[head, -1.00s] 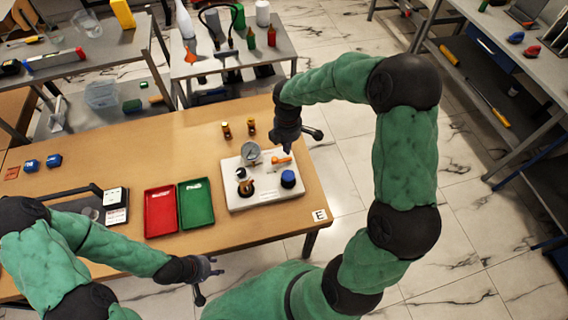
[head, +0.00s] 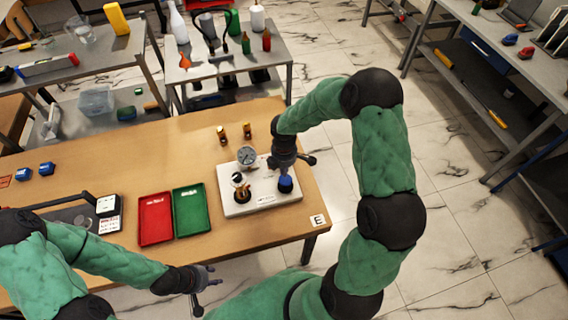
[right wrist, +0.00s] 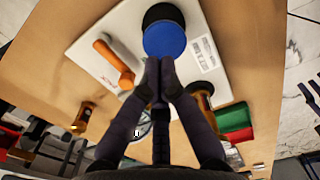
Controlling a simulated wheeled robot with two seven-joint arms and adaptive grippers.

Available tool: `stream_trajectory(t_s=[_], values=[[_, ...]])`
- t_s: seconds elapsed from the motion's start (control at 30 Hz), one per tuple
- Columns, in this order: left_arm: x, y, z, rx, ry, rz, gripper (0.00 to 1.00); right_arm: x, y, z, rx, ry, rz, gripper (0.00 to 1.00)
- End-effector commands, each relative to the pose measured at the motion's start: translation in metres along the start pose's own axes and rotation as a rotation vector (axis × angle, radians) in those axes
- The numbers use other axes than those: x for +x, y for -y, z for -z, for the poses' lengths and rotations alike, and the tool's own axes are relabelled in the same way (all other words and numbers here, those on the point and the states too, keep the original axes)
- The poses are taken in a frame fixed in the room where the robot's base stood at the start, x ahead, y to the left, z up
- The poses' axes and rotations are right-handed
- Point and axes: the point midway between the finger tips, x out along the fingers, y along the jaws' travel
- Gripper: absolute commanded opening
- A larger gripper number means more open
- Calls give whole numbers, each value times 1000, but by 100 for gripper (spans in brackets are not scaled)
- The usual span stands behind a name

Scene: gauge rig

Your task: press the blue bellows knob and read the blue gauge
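The blue knob (head: 285,184) sits on a black base at the right of the white rig board (head: 262,207). In the right wrist view the blue knob (right wrist: 165,38) is just beyond my fingertips. My right gripper (head: 281,172) points down close behind the knob; its fingers (right wrist: 160,66) are together, with nothing between them. Whether they touch the knob I cannot tell. A round gauge (head: 246,155) with a pale dial stands at the back of the board; its reading is too small to tell. My left gripper (head: 212,276) is empty at the front table edge, fingers apart.
A brass-coloured knob (head: 242,194) stands on the board's left. An orange handle (right wrist: 115,62) lies near the blue knob. Red (head: 155,218) and green (head: 192,211) trays lie left of the board. Two small amber items (head: 221,134) stand behind it.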

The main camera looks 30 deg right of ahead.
Motion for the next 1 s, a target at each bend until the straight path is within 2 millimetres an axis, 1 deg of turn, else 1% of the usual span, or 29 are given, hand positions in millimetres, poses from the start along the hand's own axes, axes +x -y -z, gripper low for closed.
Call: stream_trajectory(t_s=[0.03,0.2,0.67,0.77,0.9,1.0], values=[[3,1,0,0,0,0,40,9,1,0,0,-1,2,0],[5,2,0,0,0,0,40,22,0,0,-1,0,0,0],[6,2,0,0,0,0,40,26,0,0,0,-1,-1,0],[10,4,0,0,0,0,40,33,0,0,0,-1,0,0],[20,7,1,0,0,0,40,49,0,0,-1,-1,0,0],[21,8,1,0,0,0,40,53,0,0,-1,0,0,0]])
